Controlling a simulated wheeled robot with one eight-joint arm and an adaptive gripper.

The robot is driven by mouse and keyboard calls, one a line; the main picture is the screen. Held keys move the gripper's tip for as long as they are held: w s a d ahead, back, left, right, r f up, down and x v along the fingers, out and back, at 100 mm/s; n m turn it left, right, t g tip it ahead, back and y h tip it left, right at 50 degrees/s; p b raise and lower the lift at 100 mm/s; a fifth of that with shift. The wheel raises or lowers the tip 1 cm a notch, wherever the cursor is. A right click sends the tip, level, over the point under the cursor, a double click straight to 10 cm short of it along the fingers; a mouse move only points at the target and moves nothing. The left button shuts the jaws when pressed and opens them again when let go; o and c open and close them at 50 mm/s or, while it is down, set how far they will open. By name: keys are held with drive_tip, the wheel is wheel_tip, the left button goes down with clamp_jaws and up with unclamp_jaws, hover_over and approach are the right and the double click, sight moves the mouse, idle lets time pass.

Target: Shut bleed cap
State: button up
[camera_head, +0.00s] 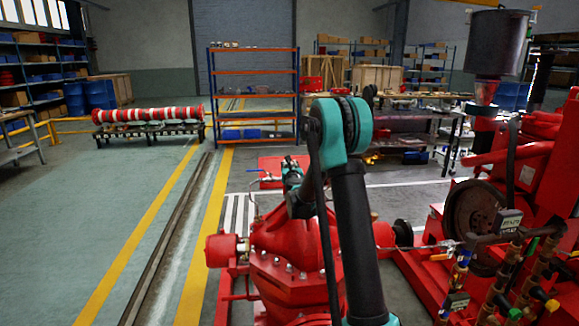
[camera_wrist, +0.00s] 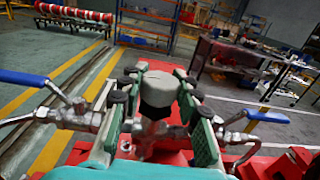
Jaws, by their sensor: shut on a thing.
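The bleed cap (camera_wrist: 157,90) is a pale grey, faceted cap on top of a metal fitting in the wrist view. My gripper (camera_wrist: 158,88) has its green-sided, black-padded fingers on either side of the cap and is shut on it. In the head view my gripper (camera_head: 292,168) is small, above the red pump casing (camera_head: 290,275), and partly behind my arm. I cannot make out the cap there. The cap's threads and how far it is screwed in are hidden.
A valve with a blue lever (camera_wrist: 48,83) stands left of my fingers, another blue lever (camera_wrist: 267,116) right. The red engine with its flywheel (camera_head: 472,210) and pipework fills the right of the head view. An orange rack (camera_head: 253,49) stands behind. The left floor is clear.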

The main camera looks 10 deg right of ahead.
drive_tip(key=shift+m+h, duration=0.8)
drive_tip(key=shift+h, duration=0.5)
drive_tip(key=o, duration=1.2)
drive_tip(key=shift+s, duration=0.15)
drive_tip(key=s, duration=0.4)
drive_tip(key=s+a, duration=0.1)
drive_tip(key=s, duration=0.2)
drive_tip(key=s+a, duration=0.1)
drive_tip(key=s, duration=0.3)
drive_tip(key=shift+s, duration=0.3)
